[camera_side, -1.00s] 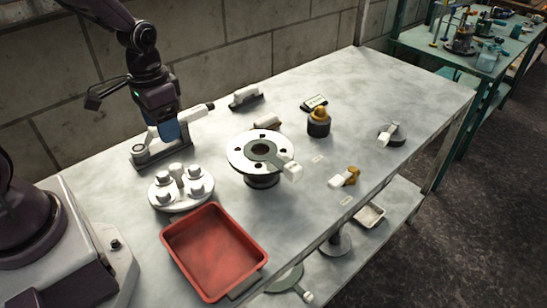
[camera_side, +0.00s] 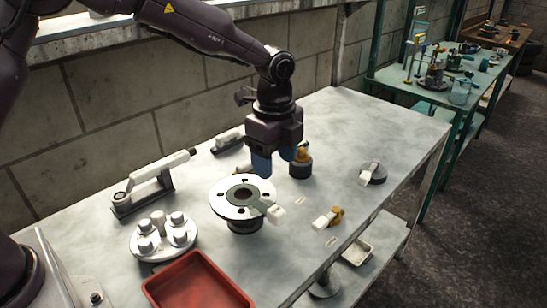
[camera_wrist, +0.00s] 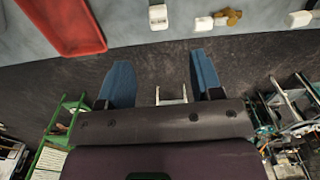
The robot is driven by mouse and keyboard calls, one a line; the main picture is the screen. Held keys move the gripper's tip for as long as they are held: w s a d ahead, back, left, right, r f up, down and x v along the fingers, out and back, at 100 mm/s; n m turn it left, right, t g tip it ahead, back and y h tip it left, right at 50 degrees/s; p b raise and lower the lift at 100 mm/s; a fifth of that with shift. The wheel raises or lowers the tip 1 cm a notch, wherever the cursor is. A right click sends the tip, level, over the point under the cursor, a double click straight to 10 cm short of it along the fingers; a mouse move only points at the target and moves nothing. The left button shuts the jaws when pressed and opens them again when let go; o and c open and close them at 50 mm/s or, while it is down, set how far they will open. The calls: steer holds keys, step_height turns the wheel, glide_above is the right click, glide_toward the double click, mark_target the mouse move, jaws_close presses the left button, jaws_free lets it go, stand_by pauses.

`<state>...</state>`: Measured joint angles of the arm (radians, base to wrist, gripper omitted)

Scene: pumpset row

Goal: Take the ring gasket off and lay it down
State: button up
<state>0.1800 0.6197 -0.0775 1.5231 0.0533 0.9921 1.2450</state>
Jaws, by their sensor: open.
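The ring gasket (camera_side: 243,195) is a flat dark grey ring with a tab ending in a white block (camera_side: 275,214). It lies on the face of a round, bolt-holed metal flange (camera_side: 221,204) on a dark stub. A white block at the top of the wrist view (camera_wrist: 158,17) looks like the tab's end; the ring itself is not seen there. My gripper (camera_side: 275,160) is open and empty, its blue fingers pointing down above the table, behind and right of the flange in the side view. Both fingers also show in the wrist view (camera_wrist: 163,78).
A red tray (camera_side: 197,284) stands at the front left. Beside it is a round plate with several pegs (camera_side: 164,238), and behind that a white-handled lever (camera_side: 152,181). A yellow-topped dark cylinder (camera_side: 300,165) stands close to my gripper. A yellow-and-white part (camera_side: 328,218) lies near the front edge.

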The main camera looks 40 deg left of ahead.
mark_target(274, 208)
steer(key=shift+m, duration=0.3)
step_height(274, 208, down, 13)
steer(key=shift+s+f, duration=0.1)
steer(key=shift+c, duration=0.4)
steer(key=c, duration=1)
steer(key=shift+r, duration=0.3)
steer(key=shift+a+r, duration=0.1)
steer(key=shift+r, duration=1.2)
steer(key=shift+r, duration=0.35)
